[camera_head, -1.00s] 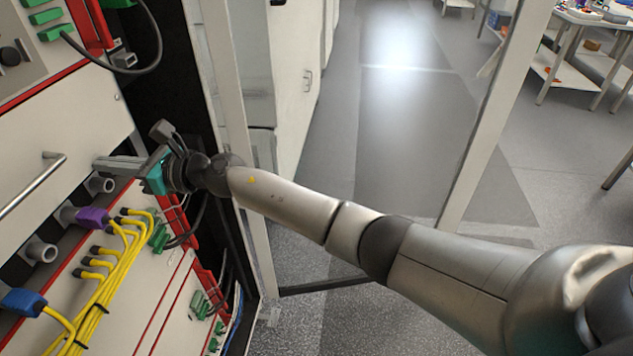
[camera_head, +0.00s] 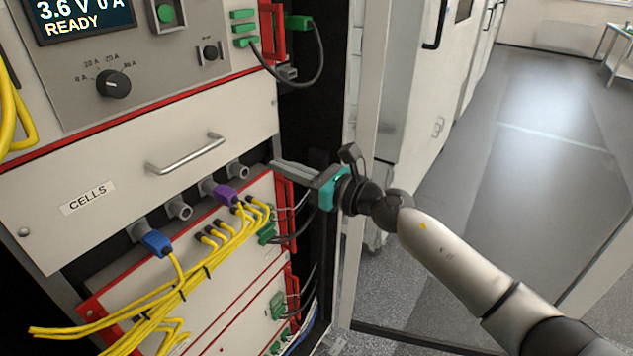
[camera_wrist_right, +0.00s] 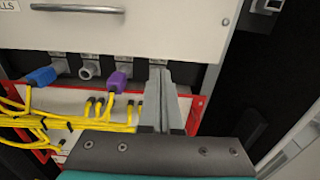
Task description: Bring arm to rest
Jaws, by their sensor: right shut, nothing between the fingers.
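My right arm comes in from the lower right in the head view. Its right gripper (camera_head: 277,166) is shut and empty, its fingers pointing left in front of the rack, beside the row of grey sockets under the drawer. In the right wrist view the closed fingers (camera_wrist_right: 160,80) reach up toward the lower edge of the drawer, right of the purple plug (camera_wrist_right: 119,82). I cannot tell whether the fingertips touch a socket. My left gripper does not show.
The CELLS drawer (camera_head: 120,190) has a metal handle (camera_head: 185,155). Blue (camera_head: 158,243) and purple (camera_head: 222,192) plugs sit in sockets, with yellow cables (camera_head: 190,285) below. A display (camera_head: 82,14) reads READY. Open floor (camera_head: 500,130) lies to the right, beyond the rack's frame.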

